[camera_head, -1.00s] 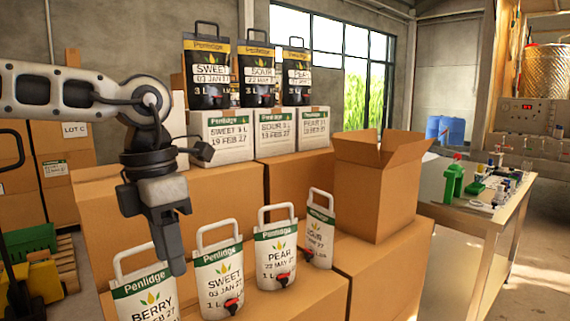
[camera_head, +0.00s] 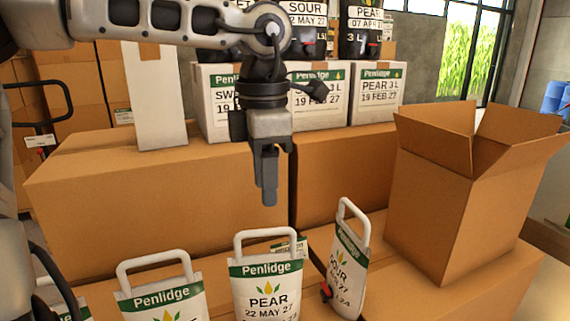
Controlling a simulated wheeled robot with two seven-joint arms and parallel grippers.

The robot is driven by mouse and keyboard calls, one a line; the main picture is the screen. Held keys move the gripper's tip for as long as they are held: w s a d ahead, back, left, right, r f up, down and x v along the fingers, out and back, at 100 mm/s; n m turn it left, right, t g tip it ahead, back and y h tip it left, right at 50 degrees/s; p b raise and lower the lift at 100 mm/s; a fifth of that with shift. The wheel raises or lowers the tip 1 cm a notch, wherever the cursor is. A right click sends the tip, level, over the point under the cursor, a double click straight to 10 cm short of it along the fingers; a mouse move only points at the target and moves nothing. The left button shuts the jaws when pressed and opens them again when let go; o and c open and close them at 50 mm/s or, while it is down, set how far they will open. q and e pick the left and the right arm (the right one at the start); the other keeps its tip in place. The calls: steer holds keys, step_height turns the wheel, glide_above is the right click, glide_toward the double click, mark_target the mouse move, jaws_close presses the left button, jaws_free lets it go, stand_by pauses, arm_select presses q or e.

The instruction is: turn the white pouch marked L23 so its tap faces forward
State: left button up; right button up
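Several white pouches with looped handles and green Penlidge bands stand along the front carton. The sour pouch (camera_head: 347,265) at the right end is turned at an angle, its red tap (camera_head: 326,291) at its lower left side. Small print low on it is too small to read surely as L23. The pear pouch (camera_head: 266,290) faces me beside it, and another white pouch (camera_head: 163,300) stands further left, both cut off below. My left gripper (camera_head: 266,190) points down, apart from and above the pouches, left of the sour pouch. Its fingers overlap edge-on, so their opening is hidden. My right gripper is out of view.
An open cardboard box (camera_head: 440,200) stands close to the right of the sour pouch. White cartons (camera_head: 375,95) carrying black pouches (camera_head: 366,35) stand on brown cartons behind. A small green-and-white label (camera_head: 290,246) shows behind the pear pouch.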

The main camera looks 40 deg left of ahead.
mark_target(265, 233)
arm_select(q)
steer(key=f+b, duration=0.1)
steer(key=f+m+b, duration=0.1)
steer(key=f, duration=0.1)
steer(key=shift+s, duration=0.35)
step_height(265, 233, down, 6)
steer(key=b, duration=0.5)
steer(key=shift+w+r, duration=0.1)
steer(key=shift+f+b, duration=0.6)
steer(key=shift+f, duration=0.05)
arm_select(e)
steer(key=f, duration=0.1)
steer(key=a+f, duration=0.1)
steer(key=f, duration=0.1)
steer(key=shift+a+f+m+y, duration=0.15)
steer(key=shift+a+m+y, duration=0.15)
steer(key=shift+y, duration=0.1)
arm_select(q)
jaws_close()
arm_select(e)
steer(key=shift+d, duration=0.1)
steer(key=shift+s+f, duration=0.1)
arm_select(q)
steer(key=shift+w+r, duration=0.1)
steer(key=shift+r, duration=0.15)
